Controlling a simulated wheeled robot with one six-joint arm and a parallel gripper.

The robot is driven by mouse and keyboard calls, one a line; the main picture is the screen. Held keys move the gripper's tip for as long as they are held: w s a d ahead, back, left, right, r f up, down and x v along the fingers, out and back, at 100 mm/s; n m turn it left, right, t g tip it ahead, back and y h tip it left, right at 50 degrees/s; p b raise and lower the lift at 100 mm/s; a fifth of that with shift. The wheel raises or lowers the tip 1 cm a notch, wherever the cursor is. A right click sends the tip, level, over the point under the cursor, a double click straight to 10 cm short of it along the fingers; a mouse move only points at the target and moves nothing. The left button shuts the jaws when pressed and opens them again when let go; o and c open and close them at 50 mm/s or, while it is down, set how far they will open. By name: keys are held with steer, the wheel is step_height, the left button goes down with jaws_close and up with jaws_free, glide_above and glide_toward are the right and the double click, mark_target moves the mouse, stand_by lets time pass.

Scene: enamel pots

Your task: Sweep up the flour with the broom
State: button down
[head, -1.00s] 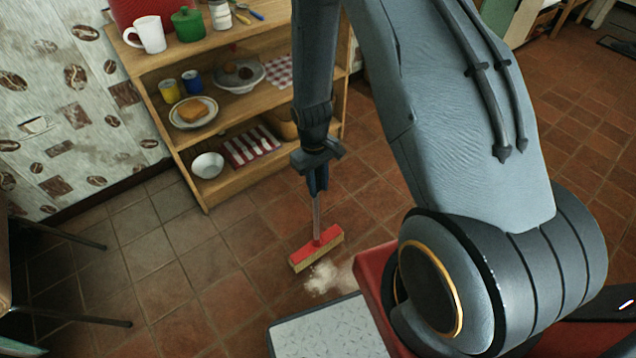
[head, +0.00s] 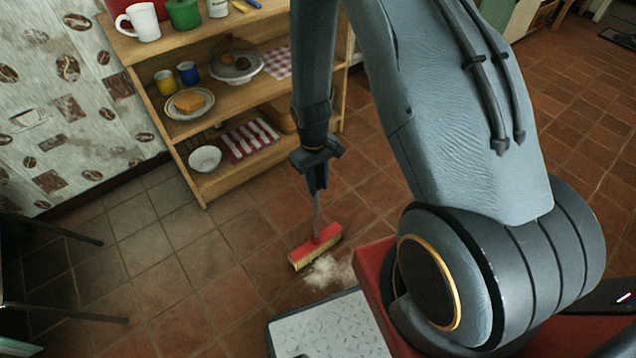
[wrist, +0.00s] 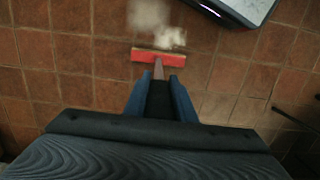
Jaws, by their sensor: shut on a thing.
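The broom (head: 317,247) has a red head with pale bristles and a thin handle. Its head is low at the tiled floor, right beside the flour. My gripper (head: 317,188) points down and is shut on the broom's handle; in the wrist view my gripper (wrist: 159,85) has the handle between its blue fingers. The wrist view also shows the red broom head (wrist: 180,59). The flour (head: 330,272) is a pale scattered patch on the floor, just in front of the bristles; in the wrist view the flour (wrist: 150,14) lies beyond the head, partly cut by the frame edge.
A wooden shelf (head: 190,165) with dishes, mugs and a striped cloth stands at the back left. A grey patterned panel (head: 330,328) lies near the flour at the front. Dark thin legs (head: 65,313) reach in at the left. Tiled floor between is clear.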

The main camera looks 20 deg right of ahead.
steer(key=shift+f, duration=0.4)
steer(key=shift+s, duration=0.1)
steer(key=s+d+b, duration=0.4)
steer(key=s+b, duration=0.5)
steer(key=s, duration=0.2)
steer(key=w+a+p, duration=0.1)
steer(key=w+p, duration=0.2)
steer(key=p, duration=0.1)
steer(key=w+a+p, duration=0.1)
steer(key=w+p, duration=0.3)
steer(key=w+a+p, duration=0.2)
steer(key=w+p, duration=0.2)
steer(key=p, duration=0.1)
steer(key=shift+w+f, duration=0.15)
steer(key=shift+f, duration=0.15)
steer(key=shift+r+p, duration=1.55)
steer(key=shift+r, duration=0.5)
